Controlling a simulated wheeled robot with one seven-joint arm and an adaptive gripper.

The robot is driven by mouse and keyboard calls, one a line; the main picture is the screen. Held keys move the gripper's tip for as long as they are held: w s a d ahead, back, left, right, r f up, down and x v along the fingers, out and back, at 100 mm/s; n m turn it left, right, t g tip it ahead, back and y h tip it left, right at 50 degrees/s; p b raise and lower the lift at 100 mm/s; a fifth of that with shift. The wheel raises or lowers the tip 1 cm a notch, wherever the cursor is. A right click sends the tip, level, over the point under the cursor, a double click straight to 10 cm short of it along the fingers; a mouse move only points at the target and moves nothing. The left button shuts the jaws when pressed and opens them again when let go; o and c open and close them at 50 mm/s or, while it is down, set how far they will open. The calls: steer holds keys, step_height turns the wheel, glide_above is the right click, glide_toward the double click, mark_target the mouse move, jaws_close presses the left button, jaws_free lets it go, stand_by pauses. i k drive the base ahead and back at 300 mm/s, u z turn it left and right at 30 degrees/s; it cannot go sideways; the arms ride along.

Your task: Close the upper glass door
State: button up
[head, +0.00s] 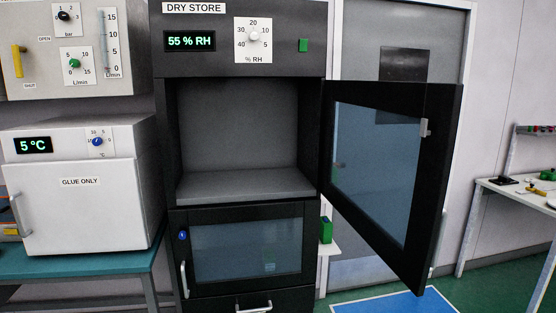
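The upper glass door (372,165) of the black dry store cabinet (168,120) stands wide open. It is hinged at the cabinet's right side and swings out toward me and to the right. It has a black frame, a bluish glass pane and a small light fitting (425,128) near its free edge. The upper compartment (238,125) is open to view and looks empty. The lower glass door (245,250) is shut, with a pale upright handle (184,280) at its left. My gripper is not in view.
A white "GLUE ONLY" fridge (82,205) stands on a teal bench (95,268) at the left. A grey door (400,45) is behind the open glass door. A white table (515,192) with small items stands at the far right. Green floor (470,295) shows at lower right.

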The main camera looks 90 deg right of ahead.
mark_target(440, 103)
steer(key=k, duration=2.35)
steer(key=z, duration=2)
steer(key=i, duration=1.65)
steer(key=u, duration=0.05)
steer(key=k, duration=0.6)
steer(key=z, duration=0.1)
